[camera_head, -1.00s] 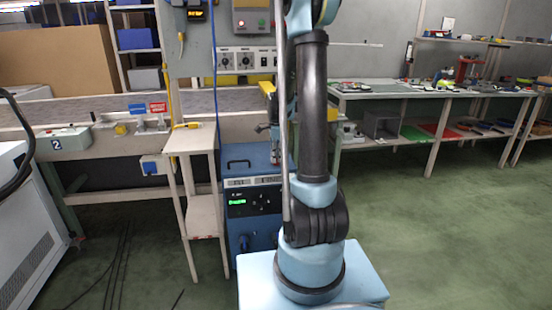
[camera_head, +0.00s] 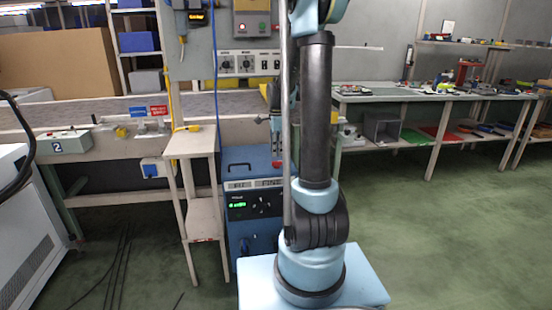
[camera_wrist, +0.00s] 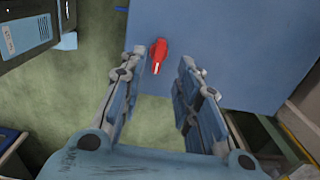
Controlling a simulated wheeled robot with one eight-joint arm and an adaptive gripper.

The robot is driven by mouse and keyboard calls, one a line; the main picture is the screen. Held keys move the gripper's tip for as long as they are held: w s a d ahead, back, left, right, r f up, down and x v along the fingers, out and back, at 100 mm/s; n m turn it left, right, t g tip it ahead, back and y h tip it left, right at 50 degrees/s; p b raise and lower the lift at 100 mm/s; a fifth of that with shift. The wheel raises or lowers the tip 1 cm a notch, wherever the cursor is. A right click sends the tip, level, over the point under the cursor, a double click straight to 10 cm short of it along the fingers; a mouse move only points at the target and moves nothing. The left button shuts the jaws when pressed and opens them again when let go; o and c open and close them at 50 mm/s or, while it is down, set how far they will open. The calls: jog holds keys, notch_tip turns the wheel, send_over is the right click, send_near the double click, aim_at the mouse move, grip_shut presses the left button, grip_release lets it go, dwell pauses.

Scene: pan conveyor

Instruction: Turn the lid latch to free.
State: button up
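The red latch (camera_wrist: 158,55) is a small knob on the flat blue lid (camera_wrist: 225,35), near the lid's left edge in the wrist view. My gripper (camera_wrist: 162,62) is open, with one finger on each side of the latch in that view. The fingers look empty; whether they touch the latch or hover over it I cannot tell. In the head view, my gripper (camera_head: 277,152) points down over the blue machine (camera_head: 247,158), partly hidden by my arm. A green display shows on the machine's front.
A narrow wooden stand (camera_head: 192,142) is close to the machine's left. A control panel (camera_head: 250,63) with knobs hangs behind. A green-topped bench (camera_head: 400,90) stands at the right. The green floor at the right is clear.

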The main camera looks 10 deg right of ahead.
aim_at(277, 162)
notch_tip(277, 162, up, 7)
dwell(0.3)
jog(key=shift+f, duration=0.15)
jog(key=s+r+n+t, duration=0.1)
jog(key=s+n, duration=0.8)
jog(key=s, duration=1.1)
jog(key=s+f+n+t, duration=0.1)
jog(key=s+f+n, duration=0.8)
jog(key=s, duration=0.6)
jog(key=shift+w+f, duration=0.15)
